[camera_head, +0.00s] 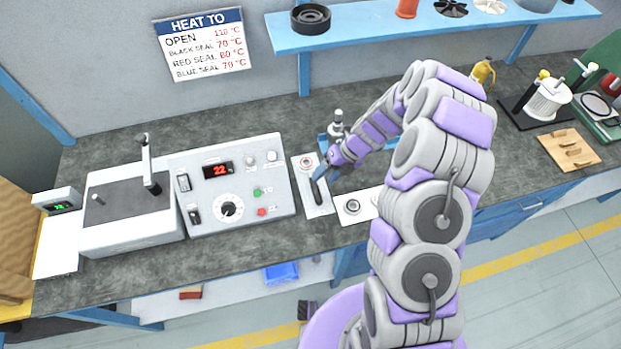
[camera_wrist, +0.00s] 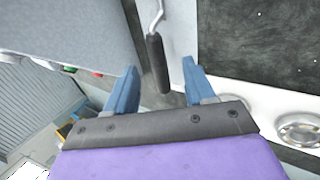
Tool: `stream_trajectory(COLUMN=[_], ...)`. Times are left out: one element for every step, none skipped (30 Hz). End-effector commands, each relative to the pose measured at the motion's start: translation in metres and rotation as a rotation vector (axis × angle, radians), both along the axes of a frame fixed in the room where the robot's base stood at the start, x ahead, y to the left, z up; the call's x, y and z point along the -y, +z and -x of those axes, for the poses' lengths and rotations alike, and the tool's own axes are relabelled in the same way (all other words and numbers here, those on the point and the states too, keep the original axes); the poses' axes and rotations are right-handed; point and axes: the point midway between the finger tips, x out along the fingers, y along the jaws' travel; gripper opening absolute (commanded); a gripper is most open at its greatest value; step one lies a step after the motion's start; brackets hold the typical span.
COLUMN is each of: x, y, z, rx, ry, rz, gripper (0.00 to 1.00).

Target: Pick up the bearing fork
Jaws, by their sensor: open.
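The bearing fork appears to be the tool with a black handle (camera_head: 317,191) and a bent metal rod, on a white plate (camera_head: 318,209) right of the control box. In the wrist view its black handle (camera_wrist: 157,62) points down the picture, the rod above it. My gripper (camera_head: 323,174) is low over this plate. In the wrist view my gripper (camera_wrist: 160,67) is open, with a blue finger on each side of the handle and a visible gap to each. I cannot tell how far down the handle the fingers reach. The fork's far end is out of the wrist view.
The control box (camera_head: 270,207) with a red display stands left of the plate. A white plate with a metal ring (camera_head: 353,206) lies to the right. A metal-topped fixture (camera_head: 338,118) stands behind my gripper. A blue shelf (camera_head: 370,31) hangs above the bench.

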Motion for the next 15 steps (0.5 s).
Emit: stream_trajectory(x=[-0.003,-0.006,-0.01,-0.013,-0.016,-0.02,-0.022,-0.024,-0.026,-0.027,-0.028,-0.029,-0.03,-0.03,-0.03], y=[-0.005,-0.007,-0.012,-0.016,-0.02,-0.024,-0.027,-0.03,-0.034,-0.036,-0.037,-0.039,-0.039,-0.039,-0.039], z=[0.001,0.002,0.003,0.005,0.005,0.007,0.007,0.008,0.008,0.008,0.009,0.009,0.009,0.009,0.009], rx=[-0.001,-0.002,-0.002,-0.003,-0.004,-0.005,-0.005,-0.004,-0.004,-0.002,-0.002,-0.001,-0.001,-0.001,0.0], ry=[0.002,0.002,0.003,0.003,0.003,0.004,0.003,0.002,0.001,0.001,0.001,0.001,0.001,0.001,0.0], rz=[-0.001,-0.002,-0.003,-0.002,-0.003,-0.003,-0.003,-0.003,-0.002,-0.002,-0.001,-0.001,-0.001,-0.001,0.0], gripper=[0.54,0.54,0.54,0.54,0.54,0.54,0.54,0.54,0.54,0.54,0.54,0.54,0.54,0.54,0.54])
